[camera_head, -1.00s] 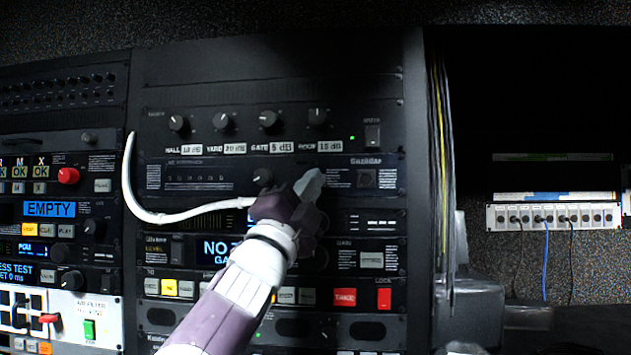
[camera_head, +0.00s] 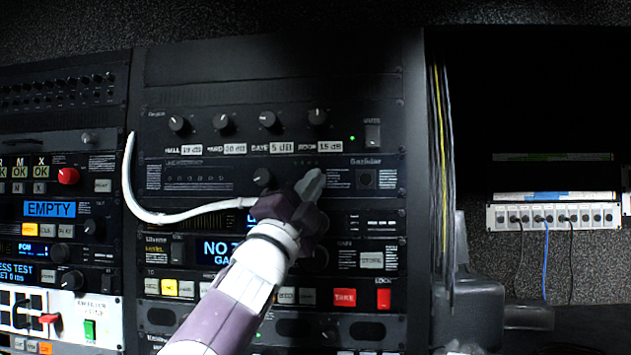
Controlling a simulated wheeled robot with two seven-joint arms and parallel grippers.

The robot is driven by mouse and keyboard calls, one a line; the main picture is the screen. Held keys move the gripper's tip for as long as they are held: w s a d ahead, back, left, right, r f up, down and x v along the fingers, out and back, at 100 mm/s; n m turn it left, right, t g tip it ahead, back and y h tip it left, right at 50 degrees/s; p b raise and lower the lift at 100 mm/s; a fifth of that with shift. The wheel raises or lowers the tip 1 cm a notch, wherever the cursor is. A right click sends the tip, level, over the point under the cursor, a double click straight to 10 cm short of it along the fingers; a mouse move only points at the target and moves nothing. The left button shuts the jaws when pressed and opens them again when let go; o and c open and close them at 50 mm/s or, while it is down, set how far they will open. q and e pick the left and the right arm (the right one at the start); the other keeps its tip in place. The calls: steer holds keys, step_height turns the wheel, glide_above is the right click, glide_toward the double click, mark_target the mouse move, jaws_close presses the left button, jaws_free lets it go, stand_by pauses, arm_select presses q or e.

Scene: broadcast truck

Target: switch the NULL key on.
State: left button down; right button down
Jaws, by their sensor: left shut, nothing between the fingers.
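My left gripper (camera_head: 312,182) is shut, with its grey fingertips in front of a dark rack unit (camera_head: 235,176) in the middle of the rack. It hides part of that unit's face and part of the unit below. No lettering reading NULL is legible, so I cannot tell which control is the NULL key; it may be behind the gripper. A small dark square button (camera_head: 366,179) sits right of the fingertips, apart from them. I cannot tell whether the fingertips touch the panel. My right gripper is out of view.
A white cable (camera_head: 145,212) loops across the rack left of my gripper. A row of knobs (camera_head: 269,120) is above. A red TAKE button (camera_head: 344,297) and a red LOCK switch (camera_head: 383,299) are below. Hanging yellow wires (camera_head: 440,150) run down the right side.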

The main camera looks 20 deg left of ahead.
arm_select(q)
steer(key=shift+w+a, duration=0.1)
steer(key=shift+w, duration=0.25)
stand_by(0.5)
steer(key=shift+s+f, duration=0.1)
steer(key=shift+s+d+b, duration=0.2)
steer(key=shift+s+b, duration=0.2)
steer(key=shift+s, duration=0.2)
steer(key=shift+s, duration=0.15)
steer(key=s+b, duration=0.1)
steer(key=s, duration=0.1)
steer(key=s+d+b, duration=0.1)
steer(key=s, duration=0.1)
steer(key=shift+s+d, duration=0.1)
steer(key=shift+s, duration=0.2)
